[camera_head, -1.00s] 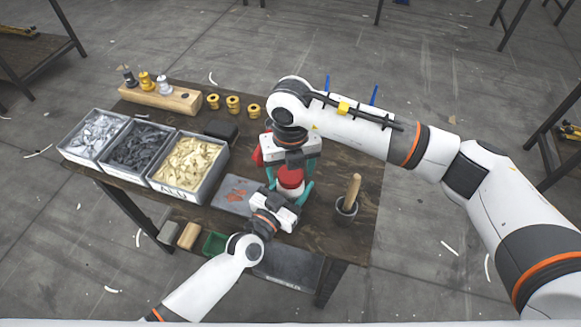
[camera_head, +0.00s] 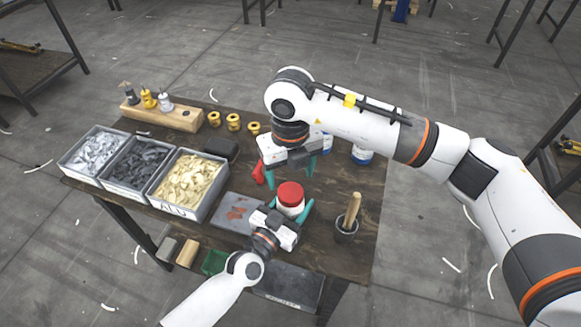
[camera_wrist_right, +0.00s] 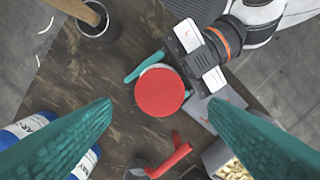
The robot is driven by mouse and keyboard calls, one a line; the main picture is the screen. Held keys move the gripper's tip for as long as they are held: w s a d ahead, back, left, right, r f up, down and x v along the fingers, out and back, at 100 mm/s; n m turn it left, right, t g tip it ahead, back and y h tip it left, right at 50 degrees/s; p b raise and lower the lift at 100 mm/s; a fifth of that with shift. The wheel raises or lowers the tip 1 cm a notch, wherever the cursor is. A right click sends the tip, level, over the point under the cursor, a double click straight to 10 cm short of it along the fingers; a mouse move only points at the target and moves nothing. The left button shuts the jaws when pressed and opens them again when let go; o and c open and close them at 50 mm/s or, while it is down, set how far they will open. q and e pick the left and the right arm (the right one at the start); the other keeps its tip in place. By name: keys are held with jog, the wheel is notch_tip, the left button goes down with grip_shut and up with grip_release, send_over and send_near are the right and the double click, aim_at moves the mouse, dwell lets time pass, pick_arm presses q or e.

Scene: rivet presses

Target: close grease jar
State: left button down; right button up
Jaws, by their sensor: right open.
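The grease jar (camera_head: 291,210) is a white jar standing upright on the dark table. Its red lid (camera_head: 290,193) sits on top and looks level; it shows from above in the right wrist view (camera_wrist_right: 160,91). My left gripper (camera_head: 290,212) has its teal fingers on both sides of the jar body and appears shut on it. My right gripper (camera_head: 288,176) is open and empty, behind and above the jar in the head view. In the right wrist view its fingertips (camera_wrist_right: 160,103) are spread wide, with the lid below and between them.
A cup with a wooden handle (camera_head: 346,226) stands right of the jar. Blue-and-white cans (camera_head: 362,156) and a red-handled tool (camera_head: 258,172) are behind. A grey plate (camera_head: 228,207) and bins of parts (camera_head: 187,205) lie to the left.

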aim_at(290, 192)
notch_tip(290, 192, up, 3)
jog(key=n, duration=0.5)
jog(key=shift+f, duration=0.2)
jog(key=shift+f, duration=4)
jog(key=c, duration=1)
jog(key=o, duration=1.1)
